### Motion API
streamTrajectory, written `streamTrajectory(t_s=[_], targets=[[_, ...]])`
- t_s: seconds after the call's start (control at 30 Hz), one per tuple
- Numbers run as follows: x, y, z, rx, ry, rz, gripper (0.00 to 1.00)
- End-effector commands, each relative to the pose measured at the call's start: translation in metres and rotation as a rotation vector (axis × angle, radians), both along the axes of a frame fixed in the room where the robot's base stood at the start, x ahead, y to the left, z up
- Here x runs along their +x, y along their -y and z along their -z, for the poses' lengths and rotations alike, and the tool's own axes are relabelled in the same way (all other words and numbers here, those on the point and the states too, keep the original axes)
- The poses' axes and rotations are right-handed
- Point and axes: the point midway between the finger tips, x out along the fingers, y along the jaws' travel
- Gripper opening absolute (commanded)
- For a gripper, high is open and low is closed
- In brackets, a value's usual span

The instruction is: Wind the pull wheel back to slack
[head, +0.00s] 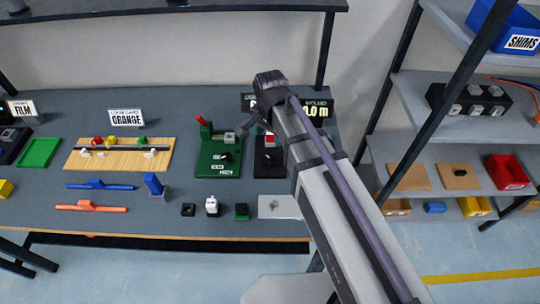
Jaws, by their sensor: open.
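My gripper (236,135) is small in the head view, beside the right edge of a green machine on the bench. It is open, and nothing shows held in it. I cannot tell for sure which part is the pull wheel.
A wooden board (112,163) with coloured pieces lies left of the machines. Blue (100,185) and orange (90,207) bars lie nearer the front. Several small blocks and a pale plate (278,206) line the front edge. Shelves (440,150) with bins stand right.

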Motion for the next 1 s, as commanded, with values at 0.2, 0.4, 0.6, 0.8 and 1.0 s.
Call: streamTrajectory(t_s=[0.2, 0.4, 0.6, 0.8, 1.0], targets=[[0.000, 0.001, 0.019, 0.000, 0.000, -0.002, 0.66], [0.000, 0.001, 0.064, 0.000, 0.000, -0.003, 0.66], [0.000, 0.001, 0.104, 0.000, 0.000, -0.004, 0.66], [0.000, 0.001, 0.110, 0.000, 0.000, -0.004, 0.66], [0.000, 0.001, 0.108, 0.000, 0.000, -0.004, 0.62]])
